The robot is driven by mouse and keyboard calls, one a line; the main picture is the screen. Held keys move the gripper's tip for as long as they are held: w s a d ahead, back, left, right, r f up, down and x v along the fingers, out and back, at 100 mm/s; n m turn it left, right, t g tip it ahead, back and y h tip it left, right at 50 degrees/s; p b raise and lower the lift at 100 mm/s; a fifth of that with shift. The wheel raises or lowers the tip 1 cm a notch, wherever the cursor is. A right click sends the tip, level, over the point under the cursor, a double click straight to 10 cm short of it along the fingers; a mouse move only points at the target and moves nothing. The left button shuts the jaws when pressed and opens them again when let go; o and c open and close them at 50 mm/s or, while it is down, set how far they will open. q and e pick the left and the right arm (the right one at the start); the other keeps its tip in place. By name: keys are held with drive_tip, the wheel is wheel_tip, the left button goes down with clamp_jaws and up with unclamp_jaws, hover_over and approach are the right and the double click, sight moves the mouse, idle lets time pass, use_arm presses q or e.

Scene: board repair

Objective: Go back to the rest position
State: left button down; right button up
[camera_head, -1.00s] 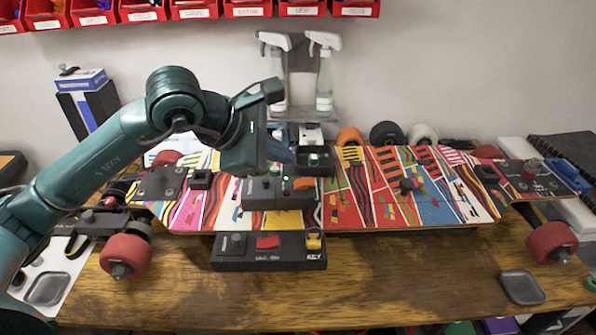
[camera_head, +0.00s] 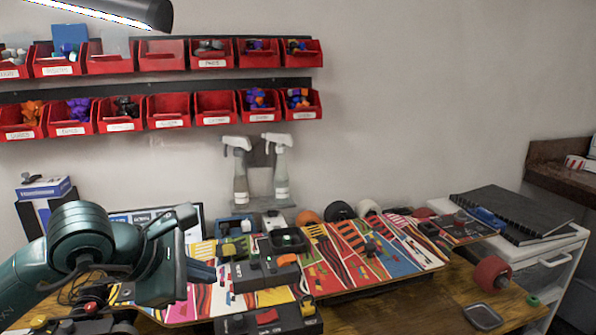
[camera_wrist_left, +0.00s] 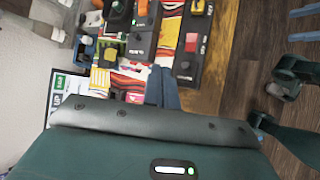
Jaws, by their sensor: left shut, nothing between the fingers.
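My left gripper (camera_head: 202,272) is at the lower left of the head view, above the left part of the patterned skateboard deck (camera_head: 372,255). Its fingers are together with nothing between them. In the left wrist view the blue-grey fingers of the left gripper (camera_wrist_left: 162,88) point up at the deck and the black switch boxes. A black box with an orange switch (camera_head: 268,274) sits on the deck close to the right of the fingers. Another black box with a red switch (camera_head: 266,317) is in front.
Red bins (camera_head: 168,111) hang in two rows on the wall. Spray bottles (camera_head: 240,172) stand behind the deck. A black notebook (camera_head: 510,212) lies on a white cabinet at right. A small grey tray (camera_head: 483,316) is on the table's right front. Space above the deck's right half is clear.

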use_arm(q)
drive_tip(key=s+d+r+n+g+h+p, duration=0.35)
drive_tip(key=s+d+n+h+p, duration=0.25)
drive_tip(key=s+d+n+h, duration=0.5)
drive_tip(key=w+a+f+n+t+y+p, duration=0.2)
drive_tip(key=a+f+n+t+y, duration=0.4)
drive_tip(key=n, duration=0.8)
drive_tip(key=w+a+f+n+t+y+p, duration=0.25)
drive_tip(key=n+t, duration=0.55)
drive_tip(key=n, duration=0.6)
drive_tip(key=s+a+f+n+g+y, duration=0.1)
drive_tip(key=s+f+n+g+y, duration=0.1)
drive_tip(key=s+f+n, duration=0.3)
drive_tip(key=s+a+f+n+g+y+p, duration=0.1)
drive_tip(key=s+f+n+g, duration=0.4)
drive_tip(key=f, duration=0.6)
drive_tip(key=shift+s+a+f+n+y, duration=0.15)
drive_tip(key=shift+s+n+y, duration=0.15)
drive_tip(key=shift+s+y, duration=0.45)
use_arm(e)
drive_tip(key=r, duration=0.1)
drive_tip(key=r+g, duration=0.1)
drive_tip(key=d+r+n+g+h, duration=0.1)
drive_tip(key=shift+s+r, duration=0.1)
drive_tip(key=shift+s, duration=0.3)
use_arm(q)
drive_tip(key=shift+w, duration=0.1)
